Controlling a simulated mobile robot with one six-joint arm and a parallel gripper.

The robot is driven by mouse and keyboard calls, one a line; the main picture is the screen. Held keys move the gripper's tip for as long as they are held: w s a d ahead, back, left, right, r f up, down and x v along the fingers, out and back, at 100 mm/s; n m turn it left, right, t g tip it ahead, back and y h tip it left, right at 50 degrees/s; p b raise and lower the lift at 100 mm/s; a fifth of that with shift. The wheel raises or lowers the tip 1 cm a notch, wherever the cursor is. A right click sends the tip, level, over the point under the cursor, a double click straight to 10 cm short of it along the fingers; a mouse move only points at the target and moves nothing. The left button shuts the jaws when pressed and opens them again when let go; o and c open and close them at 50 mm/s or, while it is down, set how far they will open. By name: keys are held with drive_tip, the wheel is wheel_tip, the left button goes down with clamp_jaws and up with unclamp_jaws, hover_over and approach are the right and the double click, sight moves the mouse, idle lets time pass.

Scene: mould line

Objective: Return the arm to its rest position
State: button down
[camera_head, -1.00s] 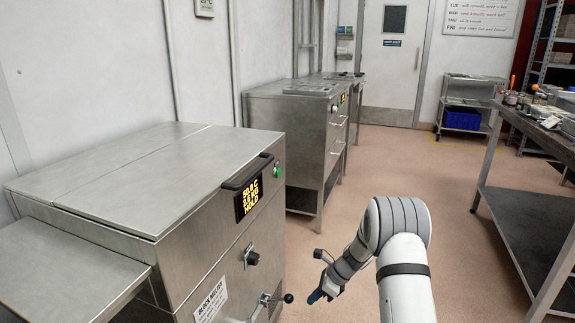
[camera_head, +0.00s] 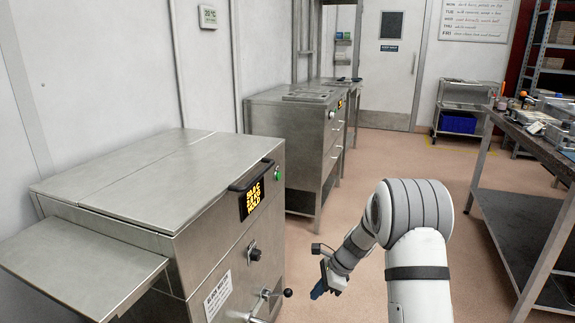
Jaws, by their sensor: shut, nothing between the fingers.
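My arm, white with grey joint covers, rises at the lower right of the view and bends down to the left. My gripper (camera_head: 319,291), with dark blue fingertips, hangs above the floor, just right of the steel machine's lever (camera_head: 287,293) and apart from it. The fingers look shut and hold nothing visible; they are small in this view. The steel machine (camera_head: 150,182) stands at the left with its lid closed and a lit orange display (camera_head: 251,199) on its front.
A side shelf (camera_head: 85,270) juts from the machine at lower left. A second steel unit (camera_head: 290,125) stands behind it. A cluttered workbench (camera_head: 548,150) is on the right. A blue crate (camera_head: 458,122) sits on a trolley at the back. The floor (camera_head: 400,155) between is clear.

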drive_tip(key=s+d+r+n+h+p, duration=0.15)
drive_tip(key=s+r+n+p, duration=0.45)
drive_tip(key=r, duration=0.8)
drive_tip(key=s+d+r+n+h+p, duration=0.15)
drive_tip(key=s+r+n+p, duration=0.3)
drive_tip(key=s+r, duration=0.7)
drive_tip(key=s+d+r+n+t+h+p, duration=0.2)
drive_tip(key=s+r+n+p, duration=0.5)
drive_tip(key=s+r, duration=0.6)
wheel_tip(320, 180, up, 2)
drive_tip(key=d+h+p, duration=0.1)
drive_tip(key=p, duration=0.1)
drive_tip(key=shift+s+d+r+t+p, duration=0.15)
drive_tip(key=shift+d+r+t+p, duration=0.05)
drive_tip(key=shift+d+t+p, duration=0.1)
drive_tip(key=shift+s+a+n, duration=0.1)
drive_tip(key=shift+n, duration=0.15)
